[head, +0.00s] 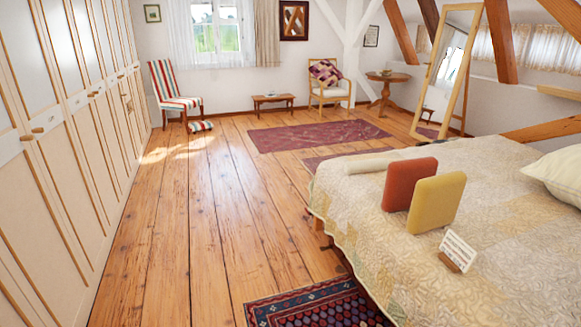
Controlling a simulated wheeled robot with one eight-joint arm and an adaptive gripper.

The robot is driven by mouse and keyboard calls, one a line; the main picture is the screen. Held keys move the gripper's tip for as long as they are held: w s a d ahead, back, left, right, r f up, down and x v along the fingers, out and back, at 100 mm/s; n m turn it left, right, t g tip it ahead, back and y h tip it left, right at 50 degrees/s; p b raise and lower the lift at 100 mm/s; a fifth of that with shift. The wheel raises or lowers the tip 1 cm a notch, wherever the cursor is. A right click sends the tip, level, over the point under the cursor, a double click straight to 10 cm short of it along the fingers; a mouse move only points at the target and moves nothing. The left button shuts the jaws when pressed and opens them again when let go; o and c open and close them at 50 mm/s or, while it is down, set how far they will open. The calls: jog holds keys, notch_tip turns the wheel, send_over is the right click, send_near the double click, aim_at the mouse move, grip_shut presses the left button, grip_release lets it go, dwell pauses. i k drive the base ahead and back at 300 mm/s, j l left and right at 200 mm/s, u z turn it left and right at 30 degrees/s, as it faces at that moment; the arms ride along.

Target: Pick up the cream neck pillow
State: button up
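A cream roll-shaped pillow (372,163), which looks like the cream neck pillow, lies on the far left part of the bed (365,235). It lies on its side behind a red cushion (402,180), near the bed's far edge. The red cushion may hide a little of its right end. My gripper is not in view.
A yellow cushion (437,203) stands before the red one. A card in a wooden holder (458,252) and a white pillow (558,172) are also on the bed. Wardrobes (60,180) line the left wall. Bare floor (210,220) lies between. A patterned rug (315,306) is at the front.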

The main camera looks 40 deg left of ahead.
aim_at(381, 165)
jog(key=u, duration=1.8)
jog(key=i+u, duration=0.2)
jog(key=i, duration=5.35)
jog(key=i+z, duration=0.25)
jog(key=z, duration=0.25)
jog(key=i+j+z, duration=0.15)
jog(key=z, duration=0.35)
jog(key=i+j+z, duration=0.25)
jog(key=z, duration=2.9)
jog(key=j, duration=0.1)
